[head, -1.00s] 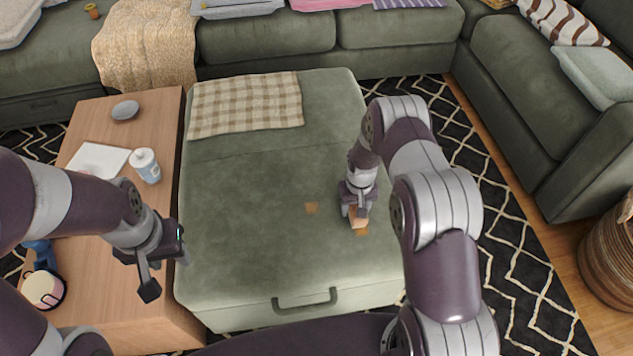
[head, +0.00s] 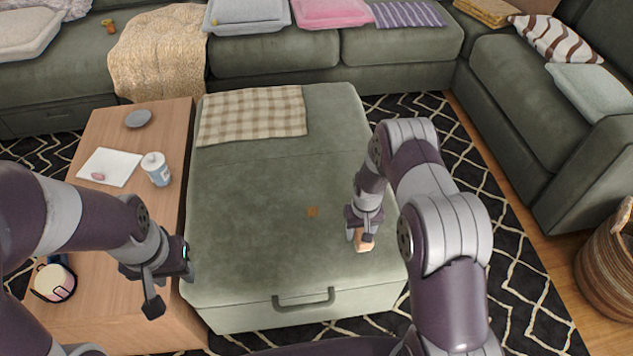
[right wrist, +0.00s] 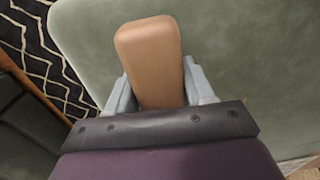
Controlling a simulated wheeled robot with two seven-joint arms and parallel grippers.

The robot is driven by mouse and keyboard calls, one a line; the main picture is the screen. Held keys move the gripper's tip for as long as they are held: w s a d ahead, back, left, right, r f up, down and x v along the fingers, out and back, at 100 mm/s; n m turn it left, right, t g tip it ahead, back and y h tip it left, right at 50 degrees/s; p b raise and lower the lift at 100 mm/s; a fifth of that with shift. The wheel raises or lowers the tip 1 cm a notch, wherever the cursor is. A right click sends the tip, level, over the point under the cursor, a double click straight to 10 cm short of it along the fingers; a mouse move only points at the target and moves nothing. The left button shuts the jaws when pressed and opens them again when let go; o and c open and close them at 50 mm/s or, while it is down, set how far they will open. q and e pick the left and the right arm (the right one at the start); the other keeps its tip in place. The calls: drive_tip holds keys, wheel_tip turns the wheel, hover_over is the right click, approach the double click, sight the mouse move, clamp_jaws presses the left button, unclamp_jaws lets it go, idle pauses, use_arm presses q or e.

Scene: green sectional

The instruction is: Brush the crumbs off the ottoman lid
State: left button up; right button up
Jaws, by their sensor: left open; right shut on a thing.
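The green ottoman lid (head: 270,190) fills the middle of the head view. One small brown crumb patch (head: 313,212) shows on it, left of my right gripper. My right gripper (head: 361,238) is shut on a brush with a tan, block-like wooden back (right wrist: 150,60), low over the lid's front right part. The brush's bristles are hidden, and I cannot tell whether it touches the lid. My left gripper (head: 170,288) is open and empty, above the wooden table's edge beside the ottoman.
A checked cloth (head: 252,114) lies on the lid's back left. Sofas stand behind and right.

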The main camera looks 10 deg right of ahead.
wheel_tip(320, 180, up, 2)
drive_tip(key=shift+w+p, duration=0.1)
drive_tip(key=shift+p, duration=0.45)
drive_tip(key=shift+r+p, duration=1.55)
drive_tip(key=shift+r, duration=0.55)
use_arm(q)
wheel_tip(320, 180, up, 5)
drive_tip(key=shift+d+f, duration=0.1)
drive_tip(key=shift+f, duration=0.05)
drive_tip(key=shift+f, duration=0.1)
use_arm(e)
drive_tip(key=shift+f, duration=0.15)
